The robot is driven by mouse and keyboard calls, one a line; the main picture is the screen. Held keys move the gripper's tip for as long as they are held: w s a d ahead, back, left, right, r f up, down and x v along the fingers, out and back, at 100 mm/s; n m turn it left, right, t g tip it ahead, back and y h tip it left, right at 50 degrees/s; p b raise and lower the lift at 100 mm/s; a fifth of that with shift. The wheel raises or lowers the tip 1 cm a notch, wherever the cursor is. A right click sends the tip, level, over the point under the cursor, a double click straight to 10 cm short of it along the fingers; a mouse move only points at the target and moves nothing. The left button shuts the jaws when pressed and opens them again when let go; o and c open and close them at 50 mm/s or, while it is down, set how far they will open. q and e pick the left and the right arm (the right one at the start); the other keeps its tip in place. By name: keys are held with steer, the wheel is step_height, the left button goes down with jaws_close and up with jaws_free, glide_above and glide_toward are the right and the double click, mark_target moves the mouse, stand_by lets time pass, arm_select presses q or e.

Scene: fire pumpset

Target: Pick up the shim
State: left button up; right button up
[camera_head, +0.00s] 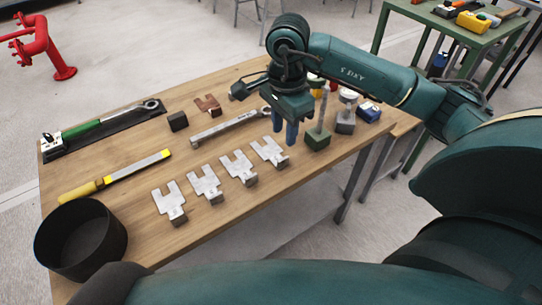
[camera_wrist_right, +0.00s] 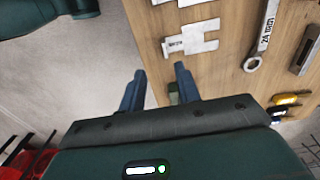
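Several silver fork-shaped shims lie in a slanting row near the table's front edge: one at the left end (camera_head: 170,201), then two more (camera_head: 205,184) (camera_head: 239,167), and one at the right end (camera_head: 269,151). My left gripper is not in view.
A green block (camera_head: 317,138) with an upright post stands close right of my right gripper. A wrench (camera_head: 228,126) lies behind the shims. A black round bin (camera_head: 80,240), a file (camera_head: 120,174) and a torque wrench (camera_head: 100,127) are at the left. The wooden table's front edge is close.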

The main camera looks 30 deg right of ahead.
glide_above(282, 160)
steer(key=f, duration=0.5)
steer(key=shift+s+a, duration=0.15)
steer(key=shift+s, duration=0.2)
steer(key=shift+w+f+b, duration=0.1)
steer(key=shift+f+b, duration=0.25)
steer(key=shift+f, duration=0.15)
steer(key=f, duration=0.3)
steer(key=shift+w+f+b, duration=0.3)
steer(key=shift+f, duration=0.35)
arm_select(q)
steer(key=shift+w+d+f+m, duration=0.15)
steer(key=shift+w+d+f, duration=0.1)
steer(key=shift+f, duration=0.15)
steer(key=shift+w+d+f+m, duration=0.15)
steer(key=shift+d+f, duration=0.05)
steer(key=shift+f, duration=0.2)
arm_select(e)
steer(key=shift+c, duration=0.4)
steer(key=c, duration=0.6)
jaws_close()
